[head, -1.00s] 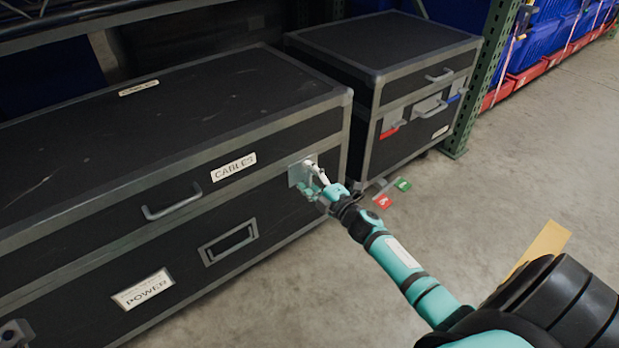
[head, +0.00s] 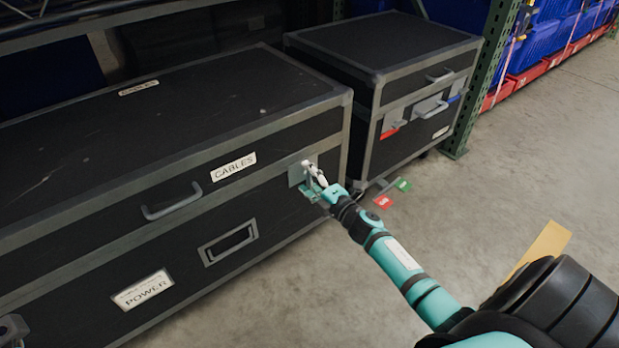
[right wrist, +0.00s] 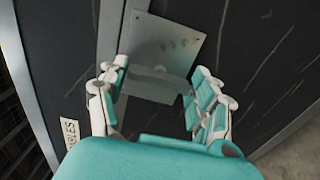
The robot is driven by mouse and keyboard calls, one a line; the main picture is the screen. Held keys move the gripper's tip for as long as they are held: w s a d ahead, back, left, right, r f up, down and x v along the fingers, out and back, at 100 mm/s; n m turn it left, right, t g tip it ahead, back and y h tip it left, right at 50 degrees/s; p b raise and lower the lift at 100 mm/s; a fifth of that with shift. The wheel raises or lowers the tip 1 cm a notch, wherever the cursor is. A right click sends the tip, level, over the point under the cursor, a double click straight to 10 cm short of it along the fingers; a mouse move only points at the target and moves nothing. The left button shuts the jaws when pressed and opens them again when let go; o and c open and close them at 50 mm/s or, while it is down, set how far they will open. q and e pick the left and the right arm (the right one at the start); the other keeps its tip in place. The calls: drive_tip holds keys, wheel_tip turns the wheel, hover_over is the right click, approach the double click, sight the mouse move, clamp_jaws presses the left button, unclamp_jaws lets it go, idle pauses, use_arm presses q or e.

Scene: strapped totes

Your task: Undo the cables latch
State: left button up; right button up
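The black case labelled CABLES (head: 120,190) stands at the left with its lid down. Its metal latch (head: 297,175) is on the front face near the right corner and also shows in the right wrist view (right wrist: 165,45). My right gripper (head: 316,180) is at this latch. In the right wrist view my right gripper (right wrist: 155,78) has its fingers apart, one on each side of the latch's lower flap. Whether the fingertips touch the flap is unclear. The fingers hide part of the latch in the head view. My left gripper is out of view.
Another latch (head: 12,330) sits at the case's lower left. A second black case (head: 400,110) with red and blue latches stands behind to the right, beside a green rack post (head: 480,80). Open floor lies at right.

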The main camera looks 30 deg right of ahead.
drive_tip(key=shift+o, duration=1)
drive_tip(key=s+d, duration=0.1)
drive_tip(key=s, duration=1.1)
drive_tip(key=shift+r, duration=0.1)
